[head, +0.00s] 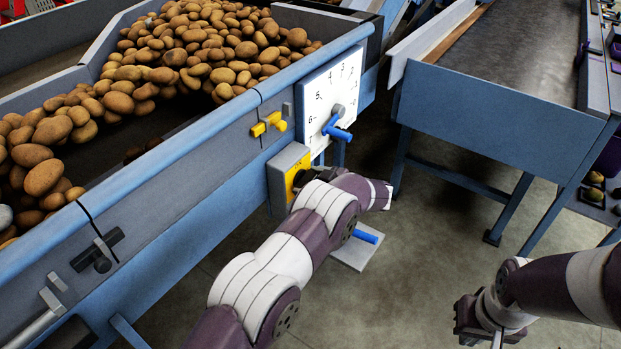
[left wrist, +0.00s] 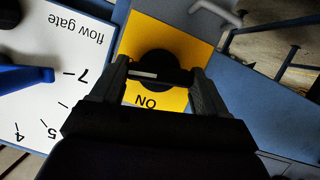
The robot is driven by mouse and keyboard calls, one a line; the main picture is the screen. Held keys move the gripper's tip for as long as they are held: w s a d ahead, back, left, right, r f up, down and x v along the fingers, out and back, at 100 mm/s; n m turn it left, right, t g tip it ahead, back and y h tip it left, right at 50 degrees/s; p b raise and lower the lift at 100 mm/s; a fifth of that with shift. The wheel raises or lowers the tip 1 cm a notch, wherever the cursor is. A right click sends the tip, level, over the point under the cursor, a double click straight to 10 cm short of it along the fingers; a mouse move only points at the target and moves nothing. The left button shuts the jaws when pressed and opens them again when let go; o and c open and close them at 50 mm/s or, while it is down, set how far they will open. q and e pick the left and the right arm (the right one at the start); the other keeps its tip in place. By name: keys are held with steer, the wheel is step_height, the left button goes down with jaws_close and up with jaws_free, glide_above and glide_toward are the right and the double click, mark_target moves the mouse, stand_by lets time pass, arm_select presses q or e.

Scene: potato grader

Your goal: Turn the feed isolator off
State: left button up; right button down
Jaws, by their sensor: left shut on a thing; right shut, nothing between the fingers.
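The feed isolator (head: 289,162) is a grey box with a yellow face on the side of the blue potato hopper, partly hidden behind my left arm. In the left wrist view its yellow plate (left wrist: 140,30) fills the middle, with "ON" upside down near the lower edge. My left gripper (left wrist: 160,76) is shut on its round black knob (left wrist: 157,58), one finger at each side. A pale mark on the knob lies nearly level in that view; part of the plate is hidden by the gripper. My right gripper (head: 492,330) is shut and empty at the lower right, over the floor.
The white flow gate dial (head: 333,92) with a blue handle (head: 337,131) is just beside the isolator. A yellow latch (head: 268,125) sits left of it. A blue lever (head: 366,236) is low by my left arm. A blue-framed conveyor (head: 500,105) stands right, across open floor.

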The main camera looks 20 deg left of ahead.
arm_select(q)
steer(key=shift+f+m+g, duration=0.1)
steer(key=shift+m+g, duration=0.5)
steer(key=shift+m, duration=0.1)
stand_by(0.3)
steer(key=o, duration=1.1)
steer(key=shift+c, duration=0.2)
steer(key=shift+d, duration=0.1)
steer(key=v, duration=1.2)
steer(key=shift+d, duration=0.35)
